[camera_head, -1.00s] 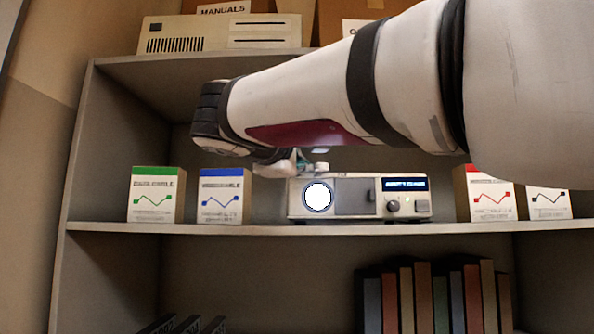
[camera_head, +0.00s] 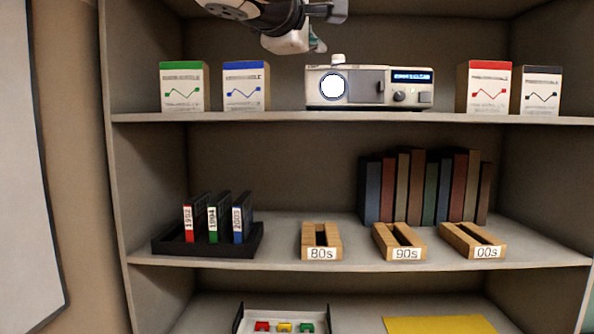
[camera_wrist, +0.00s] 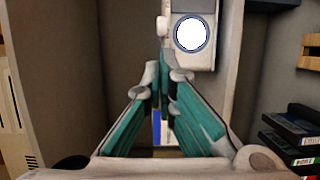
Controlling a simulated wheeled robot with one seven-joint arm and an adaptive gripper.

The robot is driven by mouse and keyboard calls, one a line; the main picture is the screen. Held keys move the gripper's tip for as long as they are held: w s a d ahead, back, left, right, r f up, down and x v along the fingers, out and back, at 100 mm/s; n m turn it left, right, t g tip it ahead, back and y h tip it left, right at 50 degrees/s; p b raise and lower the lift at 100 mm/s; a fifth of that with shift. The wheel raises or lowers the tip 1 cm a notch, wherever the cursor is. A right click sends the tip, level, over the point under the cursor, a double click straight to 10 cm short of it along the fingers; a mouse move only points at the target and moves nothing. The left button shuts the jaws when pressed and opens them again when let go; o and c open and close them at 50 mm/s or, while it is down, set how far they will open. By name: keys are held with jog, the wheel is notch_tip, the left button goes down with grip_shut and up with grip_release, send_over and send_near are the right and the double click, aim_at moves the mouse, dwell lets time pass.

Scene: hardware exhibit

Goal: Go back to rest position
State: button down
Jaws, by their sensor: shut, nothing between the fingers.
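My gripper (camera_head: 318,46) is at the top edge of the head view, in front of the upper shelf, just above and left of a pale projector-like device (camera_head: 368,88). In the wrist view my gripper (camera_wrist: 161,72) shows two teal fingers closed together at their tips, with nothing held. The device (camera_wrist: 194,45) also shows there, close to the fingertips; I cannot tell the exact gap. Most of my arm is outside the head view.
The upper shelf holds green (camera_head: 184,88), blue (camera_head: 246,87), red (camera_head: 484,87) and black (camera_head: 536,91) labelled boxes. Below stand a black tape tray (camera_head: 208,247), wooden slots marked 80s (camera_head: 321,241), 90s (camera_head: 399,241) and 00s (camera_head: 473,241), and books (camera_head: 425,186).

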jog(key=s+d+f+m+g, duration=0.2)
jog(key=s+d+f, duration=0.25)
jog(key=f, duration=0.25)
jog(key=s+d+f+m+g+y, duration=0.1)
jog(key=s+d+f+m+g, duration=0.15)
jog(key=d+f, duration=0.4)
jog(key=s+d+f+m+g, duration=0.1)
jog(key=s+d+f+g, duration=0.3)
jog(key=f, duration=0.3)
jog(key=s+d+f+m+g+y, duration=0.1)
jog(key=s+f+m+g+y, duration=0.2)
jog(key=s+f, duration=1.4)
notch_tip(320, 180, down, 4)
jog(key=m+y, duration=0.2)
jog(key=m, duration=0.3)
jog(key=shift+d, duration=0.3)
jog(key=shift+s, duration=0.1)
dwell(1.4)
